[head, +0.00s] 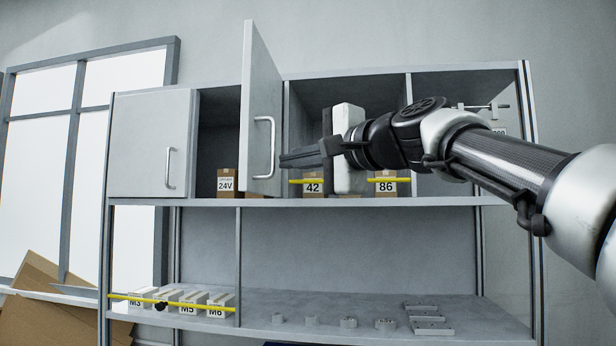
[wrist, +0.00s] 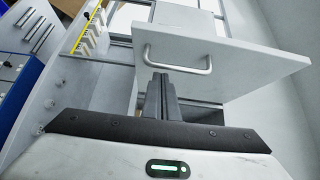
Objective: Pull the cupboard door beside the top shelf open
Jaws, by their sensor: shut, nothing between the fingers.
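The grey cupboard door (head: 258,90) beside the top shelf stands open, swung well out from the cupboard front. Its bar handle (head: 271,150) is on the face towards my gripper; in the wrist view the door (wrist: 205,52) and handle (wrist: 190,71) lie just beyond my fingers. My gripper (head: 284,160) is shut and empty, its tips close to the handle and door face; the wrist view also shows the fingers (wrist: 161,82). I cannot tell whether they touch the handle. The compartment behind the door (head: 217,130) shows dark, with a box labelled 24V (head: 227,181).
A second cupboard door (head: 140,140) at the left is closed. Boxes 42 (head: 312,186) and 86 (head: 386,185) stand on the top shelf behind a yellow rail. The lower shelf (head: 270,300) holds labelled bins and several small metal parts. Its middle back is clear.

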